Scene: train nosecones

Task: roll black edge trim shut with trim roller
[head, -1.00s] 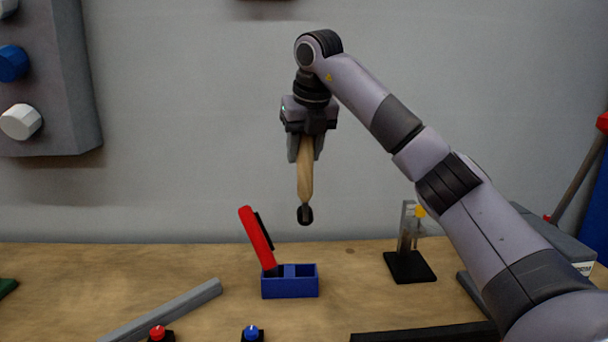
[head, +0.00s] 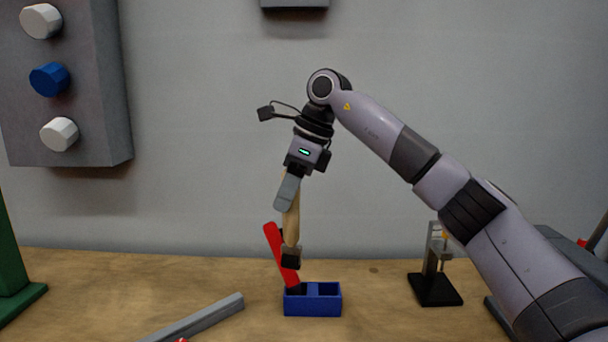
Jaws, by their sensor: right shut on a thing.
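My right gripper (head: 288,192) is shut on the trim roller, by its wooden handle (head: 292,222), with the fingers pointing down. The roller's dark head (head: 291,260) hangs at the lower end, slightly above the blue holder and overlapping a red tool in the picture. I cannot tell whether roller and red tool touch. The black edge trim is not clearly in view. My left gripper is not in view.
A blue two-part holder (head: 313,309) stands on the wooden bench (head: 380,300), with the red tool (head: 273,243) leaning in its left compartment. A grey bar (head: 200,318) lies front left. A black-based stand (head: 434,290) is at right, a green post (head: 10,270) at far left.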

